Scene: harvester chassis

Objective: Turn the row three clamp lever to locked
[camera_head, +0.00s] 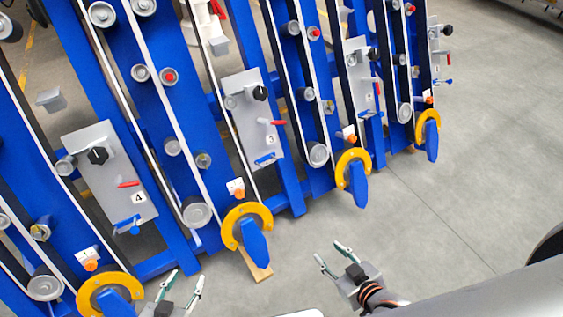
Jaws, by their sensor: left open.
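The grey plate marked 3 (241,112) is on the blue frame near the middle of the head view. It carries a black knob (260,93), a short red lever (273,123) pointing right, and a blue handle (265,160) at its lower edge. I cannot tell from the picture which of these is the clamp lever, or its locked position. My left gripper (184,283) is open and empty at the bottom edge, well below the plate. My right gripper (332,254) has its fingers apart, empty, over the floor to the lower right of the plate.
A similar plate marked 4 (98,140) is to the left, and more plates (364,75) stand to the right. Yellow rings with blue paddles (254,240) stick out along the frame's lower edge. The grey floor (440,210) at right is clear.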

